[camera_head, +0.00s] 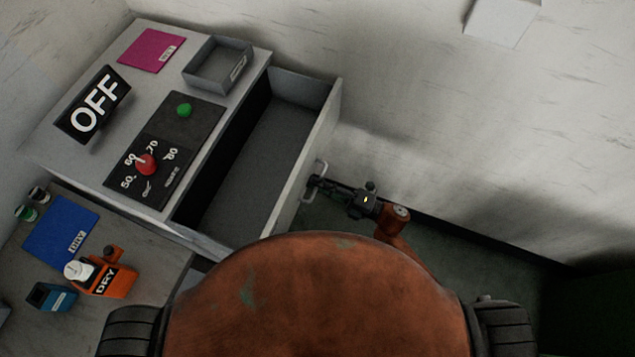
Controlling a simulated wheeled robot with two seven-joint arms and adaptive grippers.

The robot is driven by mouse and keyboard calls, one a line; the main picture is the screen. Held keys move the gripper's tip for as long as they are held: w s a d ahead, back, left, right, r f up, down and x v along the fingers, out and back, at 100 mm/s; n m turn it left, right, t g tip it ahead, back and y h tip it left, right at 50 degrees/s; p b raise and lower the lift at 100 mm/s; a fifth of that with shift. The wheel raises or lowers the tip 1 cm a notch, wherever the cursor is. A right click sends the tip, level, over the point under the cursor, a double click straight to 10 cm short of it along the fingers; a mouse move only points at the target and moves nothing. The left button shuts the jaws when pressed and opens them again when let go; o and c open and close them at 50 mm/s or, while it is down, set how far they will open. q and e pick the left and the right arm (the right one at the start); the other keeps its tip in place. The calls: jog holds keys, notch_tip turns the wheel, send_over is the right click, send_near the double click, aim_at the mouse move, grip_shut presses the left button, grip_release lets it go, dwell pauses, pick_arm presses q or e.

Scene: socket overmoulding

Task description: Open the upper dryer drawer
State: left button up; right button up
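The dryer (205,50) is a grey cabinet at the upper left, with a dark control panel on its top. Its upper drawer (322,118) is pulled well out to the right, and its inside looks empty. The drawer's handle (313,182) is a pale bar on the front face. My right gripper (318,184) is at the handle, its fingers around or against the bar. The fingers are small and dark here, so I cannot tell how tightly they are shut. My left gripper is not in view.
On the dryer top are an OFF sign (93,105), a magenta mat (151,50), a small grey tray (218,85), a red knob (146,164) and a green button (184,110). A side table holds a blue mat (60,232) and an orange DRY bottle (107,281). A wall stands at right.

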jog(key=v, duration=1.2)
jog(key=shift+r, duration=0.1)
jog(key=w+d+f+m+t+h, duration=0.25)
jog(key=d+f+m+h, duration=0.45)
jog(key=f, duration=0.5)
jog(key=w+d+f+m+t+h, duration=0.2)
jog(key=d+f+m+t+h, duration=0.15)
jog(key=d+f+m, duration=0.65)
jog(key=s+d+f+m+g+h, duration=0.1)
jog(key=s+f+h, duration=0.1)
jog(key=f, duration=0.4)
jog(key=s+d+f+m+g+h, duration=0.1)
jog(key=s+d+f+h, duration=0.1)
jog(key=f, duration=0.4)
jog(key=s+d+f+m+g+h, duration=0.3)
jog(key=s+f+m, duration=0.1)
jog(key=s+f, duration=0.5)
jog(key=s+f+m+g, duration=0.2)
jog(key=s+f, duration=0.2)
jog(key=s, duration=0.6)
jog(key=s+f+m+g+h, duration=0.1)
jog(key=s+f+m+g, duration=0.1)
jog(key=s, duration=0.8)
jog(key=s+f+m+g, duration=0.3)
jog(key=s+f, duration=0.4)
jog(key=s, duration=0.3)
jog(key=shift+s+g, duration=0.3)
jog(key=shift+g, duration=0.2)
jog(key=shift+w+f+h, duration=0.1)
jog(key=shift+h, duration=0.15)
